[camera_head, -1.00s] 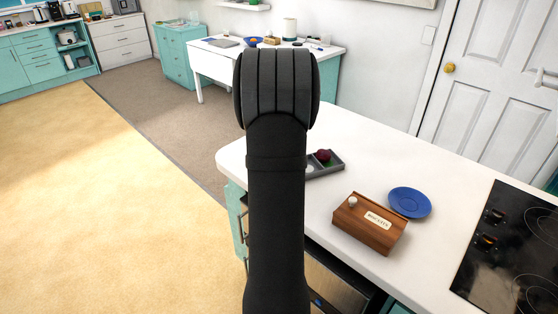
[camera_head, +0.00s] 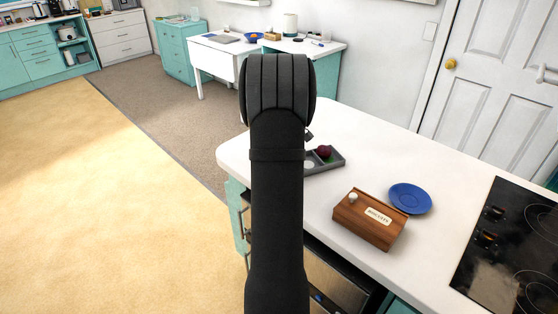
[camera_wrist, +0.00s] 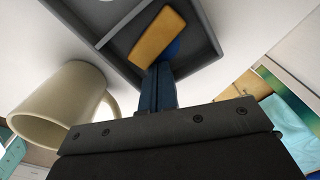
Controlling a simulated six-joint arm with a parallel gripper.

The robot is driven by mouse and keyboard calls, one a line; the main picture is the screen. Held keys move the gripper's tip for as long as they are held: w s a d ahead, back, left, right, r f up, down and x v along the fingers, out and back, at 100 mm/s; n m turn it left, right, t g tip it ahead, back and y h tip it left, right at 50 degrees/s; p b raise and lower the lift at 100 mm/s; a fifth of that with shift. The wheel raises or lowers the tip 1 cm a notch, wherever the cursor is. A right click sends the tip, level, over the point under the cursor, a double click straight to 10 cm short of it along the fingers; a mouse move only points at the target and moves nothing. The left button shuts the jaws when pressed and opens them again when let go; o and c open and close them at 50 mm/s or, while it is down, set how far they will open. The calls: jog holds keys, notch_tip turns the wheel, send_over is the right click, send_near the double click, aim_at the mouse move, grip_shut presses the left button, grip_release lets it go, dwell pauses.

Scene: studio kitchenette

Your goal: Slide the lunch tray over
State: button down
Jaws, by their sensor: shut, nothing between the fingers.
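The grey lunch tray (camera_head: 325,168) lies on the white counter, partly hidden behind my arm in the head view. It holds a dark red round item (camera_head: 323,152) and a pale item (camera_head: 309,164). In the wrist view, the tray (camera_wrist: 208,32) fills the top, with a tan block (camera_wrist: 157,36) and a blue item (camera_wrist: 172,48) showing in a compartment. My gripper (camera_wrist: 158,72) is shut and empty, with its fingertips at the tray's near wall. I cannot tell whether they touch it. In the head view my arm hides most of the gripper.
A cream mug (camera_wrist: 62,105) stands left of my fingers in the wrist view, close to the tray. A wooden box (camera_head: 369,219) and a blue plate (camera_head: 410,198) sit right of the tray in the head view. A black hob (camera_head: 510,250) is farther right. The counter behind the tray is clear.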

jog(key=shift+a, duration=0.95)
notch_tip(320, 180, up, 10)
jog(key=shift+f, duration=0.1)
notch_tip(320, 180, down, 10)
jog(key=shift+r, duration=0.1)
dwell(0.5)
dwell(1.2)
